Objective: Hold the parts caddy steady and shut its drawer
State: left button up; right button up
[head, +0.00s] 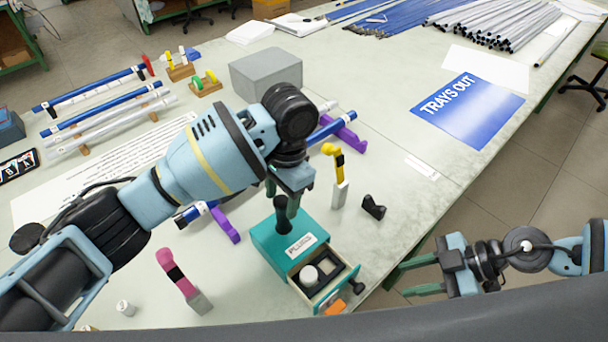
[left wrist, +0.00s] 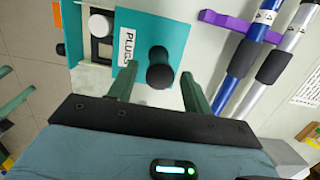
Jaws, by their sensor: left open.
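The parts caddy (head: 275,238) is a teal box labelled PLUGS with an upright black handle (head: 283,215) on top. Its drawer (head: 342,284) is pulled out toward the front right, showing a white round part and dark squares inside. The left wrist view shows the caddy's top (left wrist: 130,50) and the handle (left wrist: 160,70). My left gripper (head: 282,193) is above the caddy, open, with its fingers on either side of the handle and clear space visible between. My right gripper (head: 404,278) is open and empty, right of the drawer, fingers pointing left, apart from it.
A pink-and-black tool (head: 178,270) stands left of the caddy. A yellow-topped tool (head: 336,170) and a black holder (head: 373,207) are behind it. The table's edge lies just right of the drawer.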

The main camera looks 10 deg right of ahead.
aim_at(289, 229)
pick_arm(q)
jog(key=shift+s+a+f, duration=0.1)
jog(key=shift+a+f, duration=0.05)
jog(key=shift+f, duration=0.75)
jog(key=shift+s+a+f, duration=0.1)
jog(key=shift+f, duration=0.8)
jog(key=shift+c, duration=0.2)
grip_shut()
pick_arm(e)
grip_shut()
jog(key=s+d+r+n+h, duration=0.1)
jog(key=s+r+n+h, duration=0.1)
jog(key=s+n, duration=0.3)
jog(key=shift+s+d+r+n+h, duration=0.2)
jog(key=shift+s+d+n+h, duration=0.15)
jog(key=shift+n, duration=0.95)
jog(key=shift+w, duration=0.1)
